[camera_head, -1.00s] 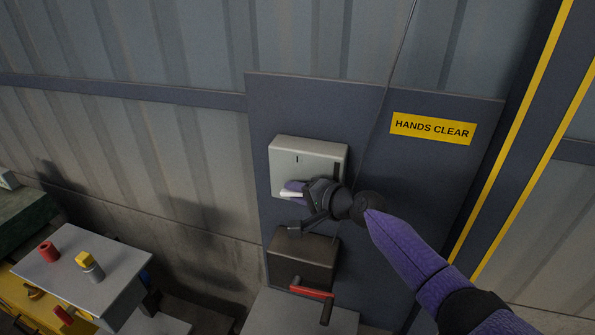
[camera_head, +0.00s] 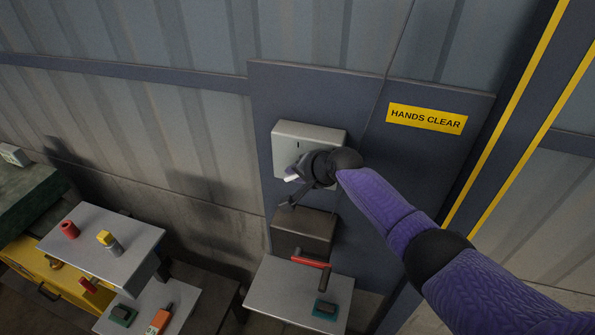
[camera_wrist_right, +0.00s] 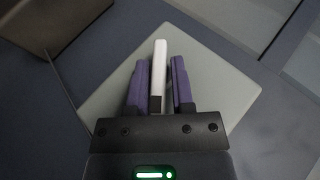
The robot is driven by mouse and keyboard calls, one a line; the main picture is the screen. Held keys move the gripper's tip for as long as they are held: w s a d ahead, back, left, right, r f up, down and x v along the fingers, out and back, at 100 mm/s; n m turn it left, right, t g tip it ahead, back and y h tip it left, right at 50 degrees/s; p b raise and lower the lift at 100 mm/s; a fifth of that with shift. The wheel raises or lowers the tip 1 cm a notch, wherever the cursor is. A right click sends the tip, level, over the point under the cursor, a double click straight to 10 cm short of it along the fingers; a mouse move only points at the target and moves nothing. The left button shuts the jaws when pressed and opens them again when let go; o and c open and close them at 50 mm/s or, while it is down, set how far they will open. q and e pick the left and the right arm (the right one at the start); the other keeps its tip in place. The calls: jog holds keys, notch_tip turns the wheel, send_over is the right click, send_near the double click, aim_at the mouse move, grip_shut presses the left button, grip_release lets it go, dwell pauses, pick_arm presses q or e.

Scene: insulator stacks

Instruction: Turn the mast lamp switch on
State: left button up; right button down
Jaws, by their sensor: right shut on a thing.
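The light grey switch box (camera_head: 322,135) is fixed to a dark blue panel on the wall, with a small mark on its upper face. Its white lever (camera_head: 291,178) sticks out near the lower left of the box. My right gripper (camera_head: 294,171) is at the lever, and its wrist covers the lower right of the box. In the right wrist view the white lever (camera_wrist_right: 159,65) lies between the two purple fingers, which are shut on it, with the pale box face (camera_wrist_right: 215,85) behind. My left gripper is not in view.
A dark box (camera_head: 304,232) sits below the switch. A red-handled crank (camera_head: 311,262) is over a grey shelf (camera_head: 275,290), which also holds a teal block (camera_head: 325,309). A yellow HANDS CLEAR sign (camera_head: 426,118) is at the right. Grey tables with small parts stand at lower left.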

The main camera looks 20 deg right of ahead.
jog(key=shift+s+a+f+n+g+h, duration=0.1)
jog(key=shift+f+n+g+h, duration=0.05)
jog(key=shift+g+h, duration=0.35)
jog(key=shift+s+f+n+g+h, duration=0.1)
jog(key=shift+f+n+g+h, duration=0.05)
jog(key=shift+g+h, duration=0.3)
dwell(1.3)
jog(key=shift+w+g+h+b, duration=0.1)
jog(key=shift+g+h+b, duration=0.25)
jog(key=shift+g+h, duration=0.35)
dwell(1.1)
jog(key=shift+w+a+n+g+h+b, duration=0.1)
jog(key=shift+n+g+h+b, duration=0.3)
jog(key=shift+h+b, duration=0.65)
jog(key=shift+w+a+r+g+h+b, duration=0.15)
jog(key=shift+g+h+b, duration=0.35)
jog(key=shift+b, duration=2)
dwell(0.4)
